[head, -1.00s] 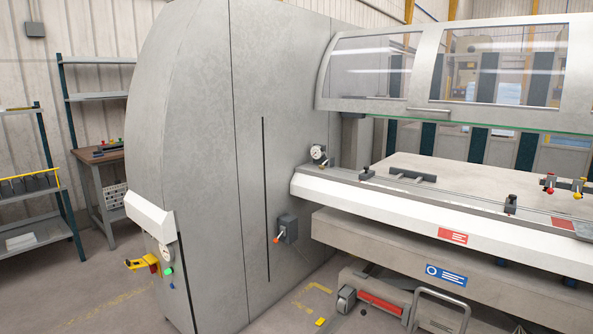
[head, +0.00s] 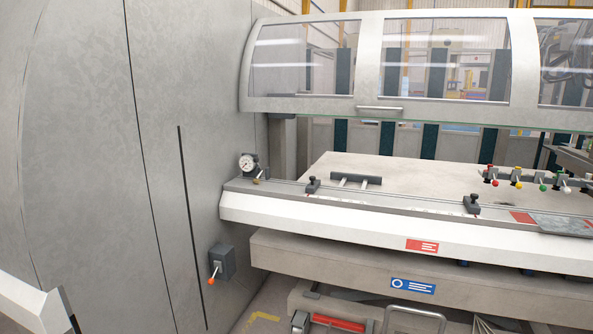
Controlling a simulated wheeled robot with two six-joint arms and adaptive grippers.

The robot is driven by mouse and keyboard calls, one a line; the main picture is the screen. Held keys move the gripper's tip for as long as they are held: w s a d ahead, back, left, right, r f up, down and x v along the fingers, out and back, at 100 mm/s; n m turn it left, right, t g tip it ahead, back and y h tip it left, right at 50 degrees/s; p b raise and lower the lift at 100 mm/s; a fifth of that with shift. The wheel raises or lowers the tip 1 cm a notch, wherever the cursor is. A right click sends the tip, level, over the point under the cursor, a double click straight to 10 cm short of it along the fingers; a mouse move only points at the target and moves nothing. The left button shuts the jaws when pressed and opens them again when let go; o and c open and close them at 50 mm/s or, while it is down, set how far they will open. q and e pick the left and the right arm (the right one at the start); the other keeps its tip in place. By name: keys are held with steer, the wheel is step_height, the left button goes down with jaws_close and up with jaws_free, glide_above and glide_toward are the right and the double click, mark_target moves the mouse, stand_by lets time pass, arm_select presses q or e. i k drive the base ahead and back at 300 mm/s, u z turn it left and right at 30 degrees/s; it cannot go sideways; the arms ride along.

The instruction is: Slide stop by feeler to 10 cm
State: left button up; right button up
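A rail (head: 390,200) runs along the front of the white-edged table. Two small dark stops sit on it: a left stop (head: 312,186) and a right stop (head: 471,204). A round white dial gauge (head: 247,163) on a dark mount stands at the rail's left end, near the left stop and apart from it; I cannot tell whether it is the feeler. Scale marks on the rail are too small to read. Neither of my grippers is in view.
A big grey housing (head: 90,150) fills the left, with a switch box (head: 222,262) on its face. A windowed hood (head: 375,65) hangs above the table. A dark handle-like bar (head: 356,180) lies behind the rail. Coloured knobs (head: 517,178) and a grey plate (head: 562,224) are at the right.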

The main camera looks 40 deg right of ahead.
mark_target(313, 187)
steer(key=z, duration=0.2)
steer(key=i, duration=1.55)
steer(key=z, duration=1.2)
steer(key=i, duration=0.85)
steer(key=z, duration=0.9)
